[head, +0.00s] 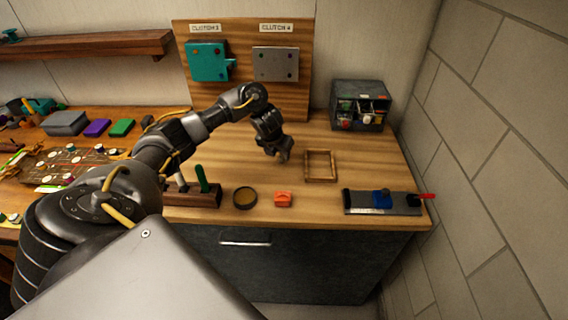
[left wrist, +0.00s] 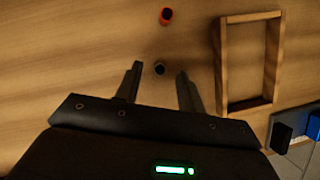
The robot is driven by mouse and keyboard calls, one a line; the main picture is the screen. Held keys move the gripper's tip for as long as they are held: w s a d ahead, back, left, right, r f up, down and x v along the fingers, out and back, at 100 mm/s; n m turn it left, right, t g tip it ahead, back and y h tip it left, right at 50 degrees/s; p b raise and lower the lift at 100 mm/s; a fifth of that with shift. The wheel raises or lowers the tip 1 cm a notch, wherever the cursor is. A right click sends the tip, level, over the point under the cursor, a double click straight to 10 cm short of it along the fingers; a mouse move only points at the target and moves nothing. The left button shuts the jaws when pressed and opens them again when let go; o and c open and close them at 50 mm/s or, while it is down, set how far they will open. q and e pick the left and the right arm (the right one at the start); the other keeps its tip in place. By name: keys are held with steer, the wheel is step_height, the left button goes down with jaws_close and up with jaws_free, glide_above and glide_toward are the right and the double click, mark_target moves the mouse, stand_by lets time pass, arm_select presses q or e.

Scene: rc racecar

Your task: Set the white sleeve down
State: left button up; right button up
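My left gripper (head: 279,155) is over the workbench, left of the wooden frame (head: 320,165). In the left wrist view its two fingers (left wrist: 159,88) are spread wide with a gap between them. A small dark round thing (left wrist: 159,68) shows between the fingertips; neither finger touches it in the picture. I cannot tell whether it is the end of the sleeve or something else. I make out no clearly white sleeve in either view. A pale peg (head: 181,182) stands in the dark wooden rack (head: 205,195), partly behind my left arm. My right gripper is not in view.
An orange block (head: 283,199) and a round dark dish (head: 244,197) are near the front edge. A grey fixture with a blue block (head: 382,199) is at the right. A dark bin (head: 360,105) stands at the back. The wood left of the frame is mostly clear.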

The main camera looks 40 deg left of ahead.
arm_select(q)
steer(key=shift+x, duration=1)
steer(key=shift+r, duration=0.1)
jaws_close()
steer(key=shift+w+r, duration=0.1)
